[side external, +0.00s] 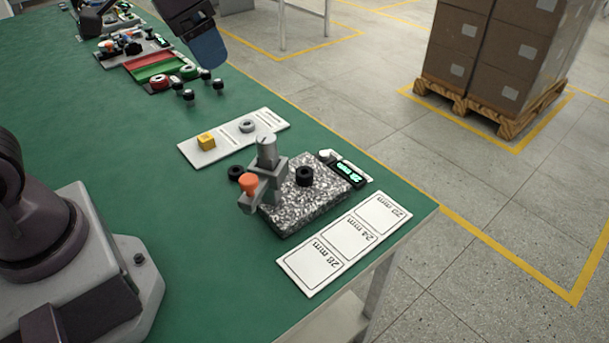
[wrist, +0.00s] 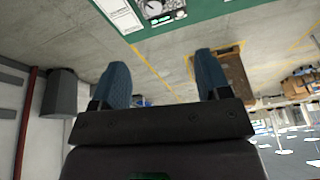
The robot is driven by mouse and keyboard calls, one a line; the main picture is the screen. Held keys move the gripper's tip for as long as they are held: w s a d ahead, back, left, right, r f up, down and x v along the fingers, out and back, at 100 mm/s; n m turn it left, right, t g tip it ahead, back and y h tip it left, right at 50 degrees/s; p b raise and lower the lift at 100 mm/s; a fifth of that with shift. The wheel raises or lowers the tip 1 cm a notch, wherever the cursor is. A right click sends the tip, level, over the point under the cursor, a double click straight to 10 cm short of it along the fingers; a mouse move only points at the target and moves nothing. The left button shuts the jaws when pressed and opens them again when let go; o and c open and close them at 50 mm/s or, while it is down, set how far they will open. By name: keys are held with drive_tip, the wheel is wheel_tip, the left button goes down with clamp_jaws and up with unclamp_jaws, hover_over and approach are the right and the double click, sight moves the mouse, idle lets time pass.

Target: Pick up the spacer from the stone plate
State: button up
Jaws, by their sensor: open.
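The spacer, a black ring (side external: 305,175), lies on the speckled stone plate (side external: 301,203), right of the grey gauge stand (side external: 267,168) with its orange knob. My gripper (side external: 208,48) shows only partly at the top edge, high above the table and well away from the stone plate. In the wrist view my gripper (wrist: 161,68) has its two blue fingers wide apart, with nothing held between them. The stone plate shows cut off at the top of the wrist view (wrist: 153,7); I cannot make out the spacer there.
A white card marked in millimetres (side external: 343,243) lies in front; a white strip (side external: 232,138) with a yellow block and grey ring lies behind. A green-lit display (side external: 346,171) sits at the plate's right. The table's left middle is clear.

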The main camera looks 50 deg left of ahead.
drive_tip(key=w+f+m+g, duration=0.2)
drive_tip(key=w+f, duration=0.4)
drive_tip(key=w, duration=0.3)
drive_tip(key=m+g, duration=0.2)
hover_over(306, 171)
wheel_tip(306, 171, down, 13)
drive_tip(key=f, duration=0.6)
drive_tip(key=shift+w+a+f, duration=0.2)
drive_tip(key=shift+s+d+f, duration=0.1)
drive_tip(key=shift+f, duration=1.5)
drive_tip(key=shift+s+d+f, duration=0.1)
drive_tip(key=shift+f, duration=1.45)
drive_tip(key=c, duration=1.1)
drive_tip(key=shift+r, duration=0.1)
